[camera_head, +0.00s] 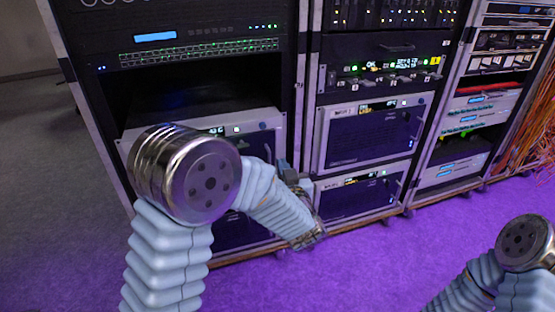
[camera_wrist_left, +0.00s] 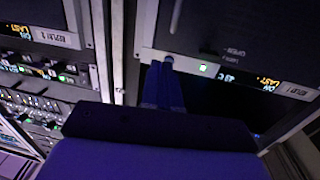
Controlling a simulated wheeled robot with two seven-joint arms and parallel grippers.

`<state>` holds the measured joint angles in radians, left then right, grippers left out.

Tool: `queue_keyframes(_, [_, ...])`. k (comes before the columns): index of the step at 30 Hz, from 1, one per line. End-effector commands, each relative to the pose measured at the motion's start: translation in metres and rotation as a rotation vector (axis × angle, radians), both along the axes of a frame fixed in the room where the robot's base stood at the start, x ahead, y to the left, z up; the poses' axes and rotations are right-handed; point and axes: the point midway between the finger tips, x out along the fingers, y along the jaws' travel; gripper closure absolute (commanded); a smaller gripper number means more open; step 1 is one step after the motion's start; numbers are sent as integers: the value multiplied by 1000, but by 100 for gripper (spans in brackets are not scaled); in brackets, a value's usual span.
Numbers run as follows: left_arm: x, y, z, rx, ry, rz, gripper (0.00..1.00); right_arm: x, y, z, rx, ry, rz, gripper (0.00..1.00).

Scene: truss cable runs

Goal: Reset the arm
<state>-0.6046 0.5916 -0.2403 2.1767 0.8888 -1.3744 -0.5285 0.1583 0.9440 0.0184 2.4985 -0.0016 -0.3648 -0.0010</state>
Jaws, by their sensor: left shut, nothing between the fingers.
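My left arm (camera_head: 268,196) comes in from the left, bends at a metal-capped joint and reaches down toward the front of the rack. My left gripper (camera_head: 287,172) is partly hidden and sits close to the rack's post, between two bays. In the left wrist view the shut fingers (camera_wrist_left: 164,82) show as a narrow pair with nothing between them. Their tips appear close to a lit panel strip; I cannot tell whether they touch it. My right arm (camera_head: 500,272) shows only in part at the lower right, and its gripper is out of the picture.
The left rack bay (camera_head: 200,57) and middle rack bay (camera_head: 370,140) hold units with handles and lit displays. Orange cables (camera_head: 535,125) hang at the far right. Purple-lit floor (camera_head: 400,265) lies clear in front of the racks.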

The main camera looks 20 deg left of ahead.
Motion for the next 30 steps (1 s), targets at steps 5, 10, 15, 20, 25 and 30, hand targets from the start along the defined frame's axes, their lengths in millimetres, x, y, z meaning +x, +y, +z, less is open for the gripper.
queue_keyframes(5, [-16, -11, 0, -2, -1, -1, 100, 0, -1, -2, -1, 0, -1, 100])
queue_keyframes(10, [-17, -12, -9, -5, 20, -14, 100, 0, -1, -2, -1, 0, -1, 100])
queue_keyframes(15, [-12, -10, -93, -72, 217, -147, 100, 0, -1, -2, -1, 0, -1, 100])
queue_keyframes(20, [-53, -12, -224, -253, 579, -319, 100, 0, -1, -2, -1, 0, -1, 100])
queue_keyframes(25, [-148, -23, -327, -496, 981, -439, 100, 0, -1, -2, -1, 0, -1, 100])
queue_keyframes(30, [-235, -36, -367, -686, 1266, -501, 100, 0, -1, -2, -1, 0, -1, 100])
